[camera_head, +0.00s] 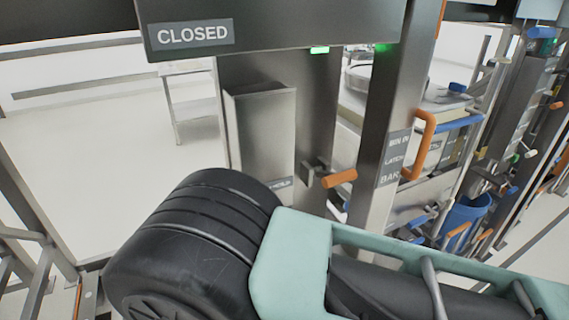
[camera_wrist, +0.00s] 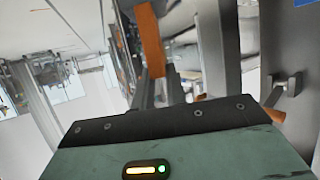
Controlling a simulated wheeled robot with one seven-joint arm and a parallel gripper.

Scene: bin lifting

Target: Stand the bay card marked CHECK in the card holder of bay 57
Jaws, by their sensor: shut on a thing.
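My gripper (camera_wrist: 160,92) shows at the bottom of the wrist view as a green housing with a black front plate and a small lit indicator. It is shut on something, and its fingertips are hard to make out. An orange piece (camera_wrist: 150,42) stands upright just ahead of it, near the middle of the view. I cannot tell whether this is the held thing or part of the equipment behind. No card reading CHECK is legible in either view. No holder marked 57 can be read either. In the head view my gripper is out of sight.
A dark panel with a CLOSED sign (camera_head: 193,34) hangs at the top. A steel box (camera_head: 262,135) is on the frame below. An orange-handled latch (camera_head: 340,178), a post with a text label (camera_head: 394,160) and an orange handle (camera_head: 422,145) stand right. Open floor (camera_head: 100,120) lies left.

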